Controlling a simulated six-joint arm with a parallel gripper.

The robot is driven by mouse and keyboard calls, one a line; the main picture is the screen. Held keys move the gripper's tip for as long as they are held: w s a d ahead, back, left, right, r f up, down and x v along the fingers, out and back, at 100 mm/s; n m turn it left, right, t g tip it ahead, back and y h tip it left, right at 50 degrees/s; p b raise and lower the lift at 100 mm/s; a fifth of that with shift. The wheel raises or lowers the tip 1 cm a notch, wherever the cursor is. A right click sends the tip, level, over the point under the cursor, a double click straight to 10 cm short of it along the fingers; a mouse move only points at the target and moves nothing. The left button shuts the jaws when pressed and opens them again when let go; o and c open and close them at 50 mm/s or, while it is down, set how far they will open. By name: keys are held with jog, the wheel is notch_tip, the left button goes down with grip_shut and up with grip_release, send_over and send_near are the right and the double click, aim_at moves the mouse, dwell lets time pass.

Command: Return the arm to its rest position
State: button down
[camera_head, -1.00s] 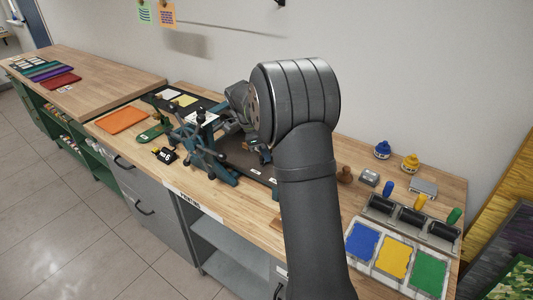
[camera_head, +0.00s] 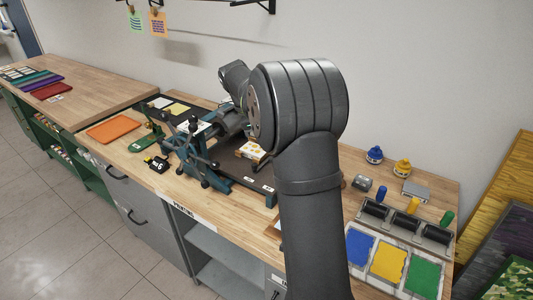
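My arm rises in the front middle of the head view, its dark grey elbow large and close to the camera. Its forearm reaches back and left over the printing press (camera_head: 200,150) on the wooden bench. My gripper is hidden behind the arm and the press, so its fingers do not show. The press has a spoked hand wheel and a dark flat bed (camera_head: 258,178). A small white and yellow printed piece (camera_head: 252,151) shows on or over the bed, beside the elbow.
An ink tray (camera_head: 388,262) with blue, yellow and green pads lies at right, with rollers (camera_head: 405,222) behind it. Blue (camera_head: 375,155) and yellow (camera_head: 402,167) jars stand near the wall. An orange sheet (camera_head: 114,129) lies at left. The air above the bench's left part is clear.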

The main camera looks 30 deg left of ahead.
jog(key=shift+v, duration=0.95)
jog(key=shift+w, duration=0.1)
jog(key=x, duration=0.6)
jog(key=shift+d+f, duration=0.1)
jog(key=shift+f, duration=0.05)
jog(key=shift+d+f+n, duration=0.1)
jog(key=shift+n, duration=0.3)
jog(key=n, duration=0.1)
jog(key=d+f+n+y, duration=0.1)
jog(key=shift+w+f+n+t, duration=0.2)
jog(key=shift+w+n+t, duration=0.1)
jog(key=shift+w, duration=0.05)
jog(key=f+n, duration=0.1)
jog(key=n, duration=0.1)
jog(key=w+d+f+n+t+y, duration=0.1)
jog(key=n, duration=0.1)
jog(key=shift+d, duration=0.3)
jog(key=n, duration=0.1)
jog(key=w+d+n+y, duration=0.1)
jog(key=shift+w+f+n, duration=0.1)
jog(key=shift+w+n, duration=0.1)
jog(key=shift+n, duration=0.1)
jog(key=shift+w+d+n+y, duration=0.1)
jog(key=shift+w+n+y, duration=0.2)
jog(key=shift+w+n, duration=0.55)
jog(key=shift+s, duration=0.2)
